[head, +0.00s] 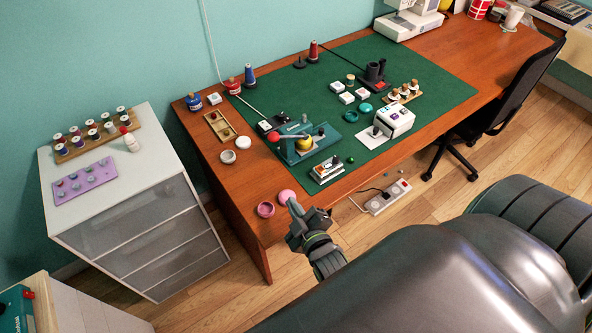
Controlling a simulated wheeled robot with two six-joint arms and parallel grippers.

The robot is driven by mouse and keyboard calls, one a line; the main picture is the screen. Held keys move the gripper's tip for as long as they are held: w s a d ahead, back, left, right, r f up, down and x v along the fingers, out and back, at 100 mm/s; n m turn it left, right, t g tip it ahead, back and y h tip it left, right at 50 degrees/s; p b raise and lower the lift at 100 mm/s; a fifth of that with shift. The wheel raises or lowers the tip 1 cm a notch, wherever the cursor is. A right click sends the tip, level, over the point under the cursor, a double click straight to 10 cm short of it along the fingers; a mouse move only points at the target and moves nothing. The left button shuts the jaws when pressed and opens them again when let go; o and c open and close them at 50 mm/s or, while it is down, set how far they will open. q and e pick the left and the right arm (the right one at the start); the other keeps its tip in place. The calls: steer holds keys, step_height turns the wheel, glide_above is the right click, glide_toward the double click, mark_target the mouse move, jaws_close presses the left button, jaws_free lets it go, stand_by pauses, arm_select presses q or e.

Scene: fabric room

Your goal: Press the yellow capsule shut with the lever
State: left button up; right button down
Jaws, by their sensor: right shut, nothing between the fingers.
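The teal lever press (292,156) stands on the green mat near its front left corner. Its lever ends in a red ball knob (274,137) on the left side. The yellow capsule (304,143) sits in the press; whether its halves meet is too small to tell. My right gripper (293,204) is shut and empty in front of the desk's front edge, close to a pink round lid and well short of the press. My left gripper is out of view.
A pink lid (287,196) and a dark pink cup (265,209) lie at the desk's front left. A white lid (243,142), a grey cup (228,156) and a wooden tray (219,126) are left of the press. A small metal device (327,170) stands in front of it.

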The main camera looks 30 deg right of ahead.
steer(key=shift+s+a+r+p, duration=0.15)
steer(key=shift+s+p, duration=0.15)
steer(key=shift+s, duration=0.3)
steer(key=s+d+r+m+g, duration=0.2)
steer(key=s+d+m+g, duration=0.15)
steer(key=s+g, duration=0.4)
steer(key=s+d+r+m+g, duration=0.3)
steer(key=s+m+g, duration=0.15)
steer(key=s, duration=0.55)
step_height(320, 180, down, 26)
steer(key=d+g, duration=0.2)
steer(key=s+a+f+y, duration=0.1)
steer(key=s+f, duration=1.4)
steer(key=shift+a+f+g, duration=0.2)
steer(key=shift+f+g, duration=0.05)
steer(key=shift+g, duration=0.15)
